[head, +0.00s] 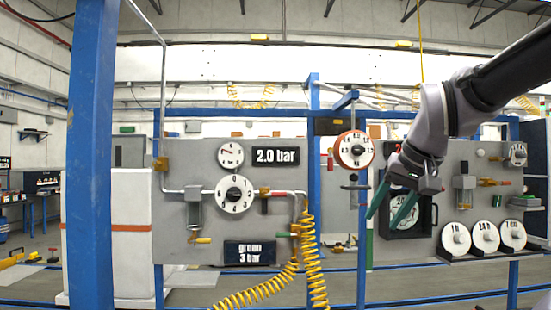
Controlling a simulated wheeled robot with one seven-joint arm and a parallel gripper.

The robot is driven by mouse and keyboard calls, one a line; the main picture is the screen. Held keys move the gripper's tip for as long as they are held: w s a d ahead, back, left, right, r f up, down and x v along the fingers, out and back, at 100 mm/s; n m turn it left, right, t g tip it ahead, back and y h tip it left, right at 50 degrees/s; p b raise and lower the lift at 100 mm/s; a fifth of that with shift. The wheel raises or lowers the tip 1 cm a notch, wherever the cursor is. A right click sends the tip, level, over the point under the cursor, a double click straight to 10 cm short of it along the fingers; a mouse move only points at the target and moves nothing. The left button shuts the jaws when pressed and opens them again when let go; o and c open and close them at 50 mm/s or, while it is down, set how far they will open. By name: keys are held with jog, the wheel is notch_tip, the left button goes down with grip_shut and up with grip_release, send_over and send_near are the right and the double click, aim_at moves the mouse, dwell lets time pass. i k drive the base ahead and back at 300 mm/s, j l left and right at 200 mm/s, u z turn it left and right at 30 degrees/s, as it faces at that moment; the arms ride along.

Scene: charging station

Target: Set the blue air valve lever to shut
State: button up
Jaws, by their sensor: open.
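No lever that is plainly blue shows in the head view, and I cannot tell which valve is the blue air one. On the left panel (175,220), a red-handled lever (277,194) lies level on the pipe. A yellow lever (201,240) and a green-ended lever (285,235) sit lower. On the right panel (470,235), a yellow lever (492,182) points right. My gripper (383,219) is open and empty, with teal fingers pointing down in front of a black-framed clock (428,218), which it partly hides.
A blue post (90,150) stands close at the left. Yellow coiled hoses (310,250) hang below the left panel. An orange-rimmed dial (354,149) is left of my arm. Round weights (484,236) stand on a shelf at the right.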

aim_at(156, 149)
jog(key=i+j+u, duration=0.2)
jog(key=u, duration=0.3)
jog(key=i+j+u, duration=0.2)
jog(key=u, duration=0.25)
